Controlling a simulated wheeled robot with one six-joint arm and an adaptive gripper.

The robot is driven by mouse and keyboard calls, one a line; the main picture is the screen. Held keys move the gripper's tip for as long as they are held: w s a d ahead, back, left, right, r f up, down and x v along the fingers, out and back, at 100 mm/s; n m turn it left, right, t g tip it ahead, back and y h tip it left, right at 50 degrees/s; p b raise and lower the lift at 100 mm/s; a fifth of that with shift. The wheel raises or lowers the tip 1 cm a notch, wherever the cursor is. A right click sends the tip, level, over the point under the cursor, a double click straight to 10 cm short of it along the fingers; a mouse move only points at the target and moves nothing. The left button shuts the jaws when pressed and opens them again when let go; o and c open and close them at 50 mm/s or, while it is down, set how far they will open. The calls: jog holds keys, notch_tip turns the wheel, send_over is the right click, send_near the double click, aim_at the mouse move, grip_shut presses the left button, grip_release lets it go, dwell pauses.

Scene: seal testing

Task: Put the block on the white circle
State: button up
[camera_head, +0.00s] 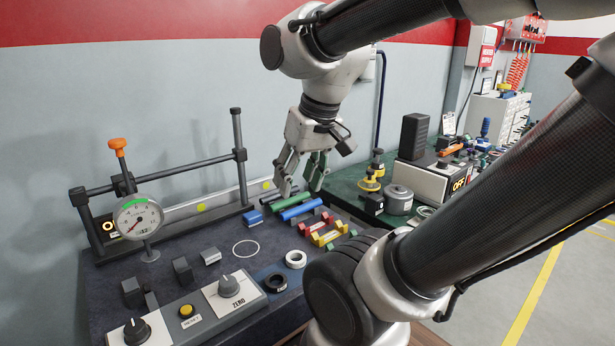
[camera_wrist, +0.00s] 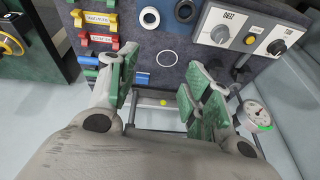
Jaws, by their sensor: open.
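The white circle (camera_head: 245,248) is a thin white outline on the dark bench top, with nothing on it. It also shows in the wrist view (camera_wrist: 167,57), beyond and between my fingers. I cannot tell which one the task means. A small blue block (camera_head: 253,218) lies behind the circle. My gripper (camera_head: 302,180) is open and empty above the back of the bench; its fingers (camera_wrist: 163,78) are spread apart.
A gauge (camera_head: 138,217) and rail frame stand at the back left. A control panel (camera_head: 187,311) with knobs lies in front. A white ring (camera_head: 296,259), a black ring (camera_head: 276,282), green and blue cylinders (camera_head: 293,200) and coloured brackets (camera_head: 326,233) lie right of the circle.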

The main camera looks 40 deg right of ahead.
jog(key=shift+o, duration=0.4)
jog(key=shift+s+d+r+n+t, duration=0.15)
jog(key=shift+s+d+n, duration=0.1)
jog(key=shift+s+n, duration=0.15)
jog(key=shift+s+d+r+n+t, duration=0.15)
jog(key=shift+s+d+n, duration=0.15)
jog(key=shift+s, duration=0.15)
jog(key=n+g, duration=0.5)
jog(key=n, duration=1.2)
send_over(211, 252)
jog(key=f, duration=1.4)
jog(key=shift+w+d+f, duration=0.1)
jog(key=shift+d, duration=0.15)
jog(key=shift+w+a+n+t, duration=0.1)
jog(key=shift+w+n+t, duration=0.15)
jog(key=shift+n, duration=0.45)
jog(key=shift+f, duration=0.35)
jog(key=f, duration=0.7)
jog(key=shift+s+a, duration=0.2)
jog(key=shift+s, duration=0.1)
grip_shut()
